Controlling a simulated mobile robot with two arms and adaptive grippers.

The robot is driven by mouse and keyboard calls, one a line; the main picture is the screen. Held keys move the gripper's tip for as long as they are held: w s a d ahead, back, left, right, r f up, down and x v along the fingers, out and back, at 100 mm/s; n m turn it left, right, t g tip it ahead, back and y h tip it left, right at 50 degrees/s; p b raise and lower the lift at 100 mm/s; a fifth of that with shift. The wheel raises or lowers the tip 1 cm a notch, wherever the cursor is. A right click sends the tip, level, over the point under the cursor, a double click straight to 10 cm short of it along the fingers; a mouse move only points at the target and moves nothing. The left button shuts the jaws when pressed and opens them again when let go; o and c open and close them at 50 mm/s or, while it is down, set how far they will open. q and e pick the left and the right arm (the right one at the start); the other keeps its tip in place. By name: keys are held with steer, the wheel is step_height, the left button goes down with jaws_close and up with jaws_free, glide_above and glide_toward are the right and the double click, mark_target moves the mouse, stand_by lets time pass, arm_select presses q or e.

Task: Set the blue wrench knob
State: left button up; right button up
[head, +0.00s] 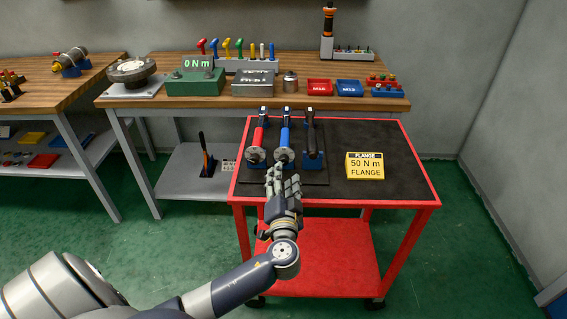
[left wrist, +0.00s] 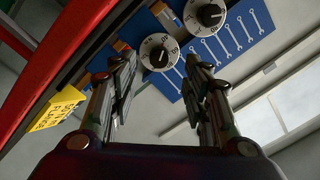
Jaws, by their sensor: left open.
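The blue wrench (head: 285,135) lies on the cart between a red wrench (head: 260,134) and a black wrench (head: 311,135). Its knob (head: 284,156), a pale round dial, faces the front. My left gripper (head: 283,178) is open and empty, just in front of this knob and apart from it. In the left wrist view, a dial with a black centre (left wrist: 158,52), probably the blue wrench's knob, shows between the open fingers (left wrist: 160,85). A second dial (left wrist: 205,14) shows above right. The scale's setting is too small to read surely. My right gripper is out of view.
The red cart (head: 433,203) has a dark top, clear at the right except for a yellow sign (head: 365,166) reading 50 N m FLANGE. Behind stands a wooden bench with a green box (head: 195,83) reading 0 N m, red and blue trays (head: 349,88) and several coloured tools.

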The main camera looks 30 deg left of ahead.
mark_target(284, 159)
arm_select(q)
steer(key=x, duration=0.6)
steer(key=shift+w+a+p, duration=0.15)
steer(key=shift+w+p, duration=0.05)
steer(key=shift+p, duration=0.2)
steer(key=shift+c, duration=0.4)
jaws_close()
